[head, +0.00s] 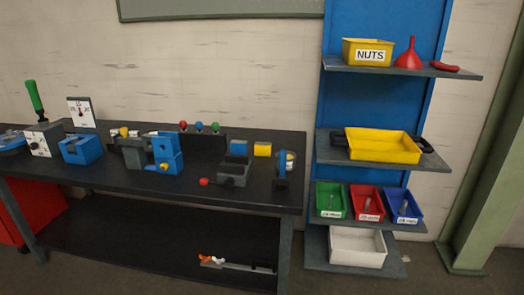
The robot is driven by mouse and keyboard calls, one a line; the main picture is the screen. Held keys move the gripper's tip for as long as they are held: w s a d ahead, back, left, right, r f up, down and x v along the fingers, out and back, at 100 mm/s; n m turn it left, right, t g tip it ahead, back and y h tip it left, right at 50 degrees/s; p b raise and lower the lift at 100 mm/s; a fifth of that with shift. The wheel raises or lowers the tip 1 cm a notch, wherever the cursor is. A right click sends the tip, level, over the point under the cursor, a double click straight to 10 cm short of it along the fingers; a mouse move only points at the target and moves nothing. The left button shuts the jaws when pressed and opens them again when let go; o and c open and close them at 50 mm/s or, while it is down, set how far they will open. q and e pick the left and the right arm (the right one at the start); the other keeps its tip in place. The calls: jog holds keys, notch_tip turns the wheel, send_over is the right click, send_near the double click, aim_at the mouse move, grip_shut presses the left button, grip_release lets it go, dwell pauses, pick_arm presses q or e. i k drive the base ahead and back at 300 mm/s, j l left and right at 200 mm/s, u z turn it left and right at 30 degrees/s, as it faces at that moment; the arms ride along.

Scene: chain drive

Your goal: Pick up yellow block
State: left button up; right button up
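A small yellow block (262,149) sits on the dark workbench (100,184) near its back right part. A blue block (239,147) stands just left of it, with a narrow gap between them. Neither of my grippers shows in the head view, and nothing touches the yellow block. It looks upright, and its front face is in plain view.
A grey vise-like device (233,172) stands in front of the blue block. A small upright device (281,172) stands right of the yellow block. Blue fixtures (168,152) stand mid-bench. A blue shelf unit (390,20) with a yellow tray (382,149) stands to the right.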

aim_at(263, 148)
jog(key=i+l, duration=0.2)
jog(key=i, duration=0.3)
jog(key=i+l, duration=0.2)
jog(key=i, duration=0.3)
jog(key=k+z, duration=0.05)
